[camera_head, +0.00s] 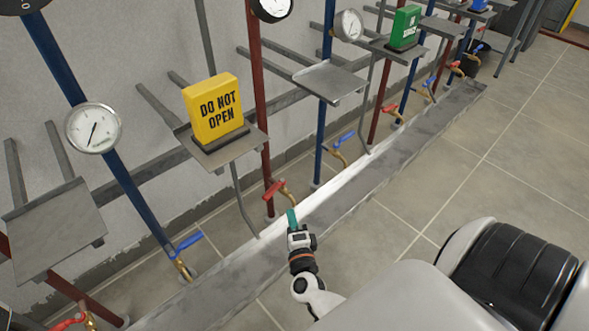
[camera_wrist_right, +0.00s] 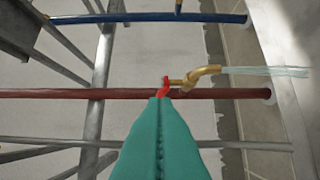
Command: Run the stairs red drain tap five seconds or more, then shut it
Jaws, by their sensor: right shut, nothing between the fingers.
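The red-handled brass drain tap (camera_head: 273,189) sits low on a red pipe, right of the yellow sign. In the right wrist view its red handle (camera_wrist_right: 165,88) is at the fingertips, and water (camera_wrist_right: 265,71) streams from its brass spout (camera_wrist_right: 205,73). My right gripper (camera_head: 292,216) is in front of this tap in the head view. Its teal fingers (camera_wrist_right: 160,103) are shut with nothing between them; the tips overlap the handle's end, and I cannot tell if they touch it. My left gripper is out of view. Nothing readable marks this tap as the stairs one.
A yellow DO NOT OPEN sign (camera_head: 213,107) stands on a metal shelf. A green sign (camera_head: 405,27) stands farther back. Blue-handled taps (camera_head: 187,244) and other red ones (camera_head: 390,110) line the wall above a floor channel (camera_head: 225,284). The tiled floor (camera_head: 515,150) is clear at right.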

